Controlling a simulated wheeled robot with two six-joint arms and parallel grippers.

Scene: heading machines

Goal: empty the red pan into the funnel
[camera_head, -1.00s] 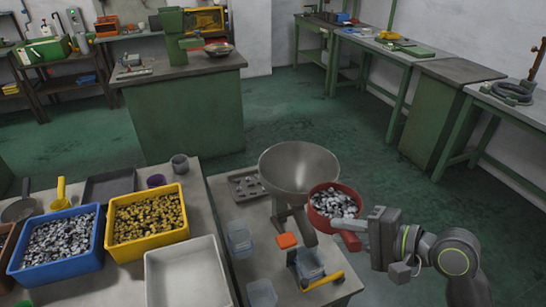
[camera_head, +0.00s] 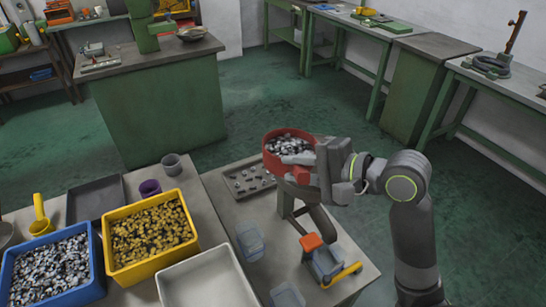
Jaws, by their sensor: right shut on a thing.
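The red pan (camera_head: 271,155) is filled with small grey metal parts (camera_head: 290,146). It looks roughly level, with the parts still inside. My right gripper (camera_head: 310,172) is shut on the pan at its right side and holds it up above the table. The funnel's wide metal bowl is hidden behind the pan and my gripper. Only its grey stand (camera_head: 287,203) shows below them. I cannot tell how far the pan is above the bowl. My left gripper is not in view.
Left of the funnel stand are a flat tray (camera_head: 236,186), a clear cup (camera_head: 249,240), a yellow bin (camera_head: 112,265), a blue bin (camera_head: 97,280) and an empty white tray (camera_head: 208,282). A small orange-topped device (camera_head: 312,242) stands in front. Green floor lies behind.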

